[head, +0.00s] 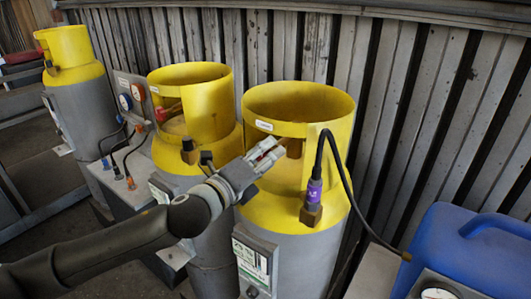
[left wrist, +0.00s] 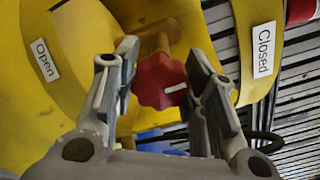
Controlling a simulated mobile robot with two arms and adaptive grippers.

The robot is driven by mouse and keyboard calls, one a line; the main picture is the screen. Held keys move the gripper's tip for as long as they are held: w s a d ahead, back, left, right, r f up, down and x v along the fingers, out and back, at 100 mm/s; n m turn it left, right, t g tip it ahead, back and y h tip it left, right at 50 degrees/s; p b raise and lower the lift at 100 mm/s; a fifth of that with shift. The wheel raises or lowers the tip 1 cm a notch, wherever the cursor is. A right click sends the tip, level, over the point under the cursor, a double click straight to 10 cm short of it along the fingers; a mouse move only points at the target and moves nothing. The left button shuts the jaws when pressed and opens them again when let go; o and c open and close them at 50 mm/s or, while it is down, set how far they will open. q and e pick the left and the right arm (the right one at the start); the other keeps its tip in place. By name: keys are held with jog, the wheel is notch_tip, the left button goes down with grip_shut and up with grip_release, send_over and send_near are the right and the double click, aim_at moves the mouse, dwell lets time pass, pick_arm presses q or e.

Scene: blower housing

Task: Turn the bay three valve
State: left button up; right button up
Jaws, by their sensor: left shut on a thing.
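My left gripper (head: 271,153) reaches into the opening of the yellow collar (head: 255,106) on the nearest gas cylinder (head: 303,258). In the left wrist view its two fingers (left wrist: 160,76) are shut on a red lobed valve knob (left wrist: 158,84), one finger on each side. The knob's white mark points to the right, toward the "Closed" label (left wrist: 264,50). An "Open" label (left wrist: 45,60) is on the yellow collar at the left. In the head view the knob is hidden by my gripper. No bay number is readable. My right gripper is not in view.
Two more yellow-topped cylinders (head: 190,85) (head: 70,48) stand to the left. A gauge panel (head: 131,96) is between them. A black hose with a purple fitting (head: 314,192) hangs at the nearest cylinder. A blue jerrycan (head: 470,250) is at the right. A corrugated wall (head: 375,70) closes the back.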

pick_arm(q)
jog(key=shift+f, duration=0.1)
dwell(0.4)
jog(key=o, duration=1)
jog(key=shift+o, duration=0.2)
jog(key=v, duration=1.2)
